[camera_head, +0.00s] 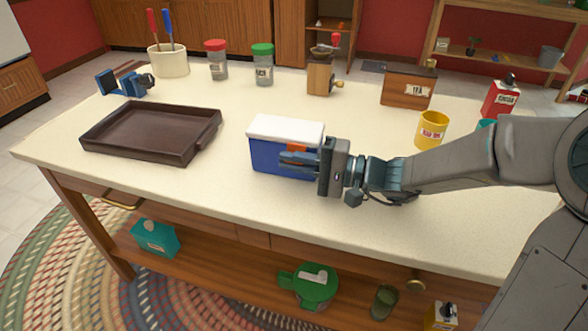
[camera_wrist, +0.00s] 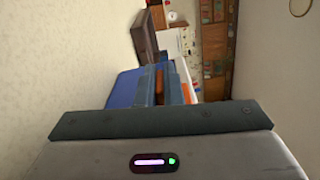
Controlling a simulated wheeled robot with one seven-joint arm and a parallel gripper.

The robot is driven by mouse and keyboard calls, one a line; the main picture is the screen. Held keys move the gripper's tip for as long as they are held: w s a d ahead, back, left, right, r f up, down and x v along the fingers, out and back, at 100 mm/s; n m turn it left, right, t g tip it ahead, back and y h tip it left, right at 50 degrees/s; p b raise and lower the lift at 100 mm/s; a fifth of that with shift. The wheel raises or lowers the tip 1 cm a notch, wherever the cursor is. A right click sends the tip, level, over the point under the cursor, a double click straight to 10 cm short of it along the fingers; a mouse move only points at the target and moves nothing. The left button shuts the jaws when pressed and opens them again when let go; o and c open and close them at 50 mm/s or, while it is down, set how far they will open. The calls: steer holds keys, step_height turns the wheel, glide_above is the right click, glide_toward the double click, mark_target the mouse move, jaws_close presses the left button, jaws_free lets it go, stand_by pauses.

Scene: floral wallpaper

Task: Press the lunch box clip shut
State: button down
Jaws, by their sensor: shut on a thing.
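The lunch box (camera_head: 265,153) stands upright on the cream counter, with a blue body and a white lid on top. An orange clip (camera_head: 311,149) shows at its right side, partly hidden by my gripper (camera_head: 290,160). My gripper comes in from the right, level with the upper part of the box, and its fingers are shut at the clip. In the wrist view the blue box (camera_wrist: 122,90) lies beyond the fingers, and the orange clip (camera_wrist: 159,82) shows between and beside them. I cannot tell whether the clip lies flat against the box.
A brown tray (camera_head: 150,134) lies left of the box. A yellow mug (camera_head: 432,130), a wooden tea box (camera_head: 408,88) and a grinder (camera_head: 321,75) stand behind and to the right. Jars (camera_head: 263,66) stand at the back. The counter in front of the box is clear.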

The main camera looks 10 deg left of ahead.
steer(key=shift+w+f+n+b, duration=0.15)
steer(key=shift+n+b, duration=0.3)
steer(key=shift+n, duration=0.15)
steer(key=c, duration=1.6)
jaws_free()
steer(key=shift+o, duration=0.2)
steer(key=d+p, duration=0.1)
steer(key=d, duration=0.8)
steer(key=d+p, duration=0.1)
steer(key=d, duration=0.4)
steer(key=shift+s+p, duration=0.3)
steer(key=shift+s, duration=0.05)
steer(key=shift+a, duration=0.15)
